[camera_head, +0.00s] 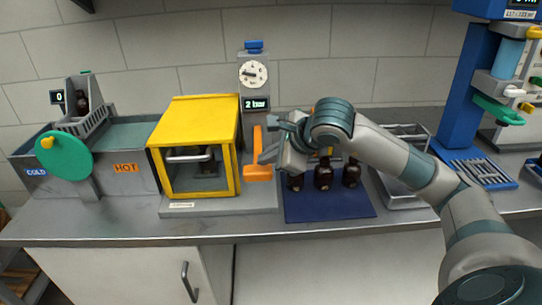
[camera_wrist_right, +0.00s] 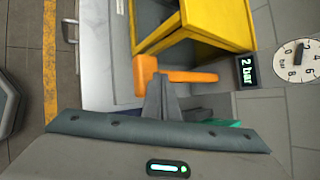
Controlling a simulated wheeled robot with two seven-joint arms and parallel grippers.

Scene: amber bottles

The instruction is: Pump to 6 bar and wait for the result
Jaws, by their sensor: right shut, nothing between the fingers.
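The orange pump handle (camera_head: 258,165) stands upright beside the yellow box. In the right wrist view the orange handle (camera_wrist_right: 170,75) lies just past my fingertips. The display (camera_head: 256,104) above it reads 2 bar, and the round gauge (camera_head: 254,74) sits higher on the grey column. The yellow pressure box (camera_head: 200,135) has a clear front with dark contents behind it. My right gripper (camera_head: 268,154) is shut and empty, right beside the handle; in the wrist view its fingers (camera_wrist_right: 158,85) are together at the handle. I cannot tell whether they touch it. My left gripper is not in view.
Several amber bottles (camera_head: 323,174) stand on a blue mat (camera_head: 325,208) below my right forearm. A bath marked COLD and HOT with a green wheel (camera_head: 63,158) is at the left.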

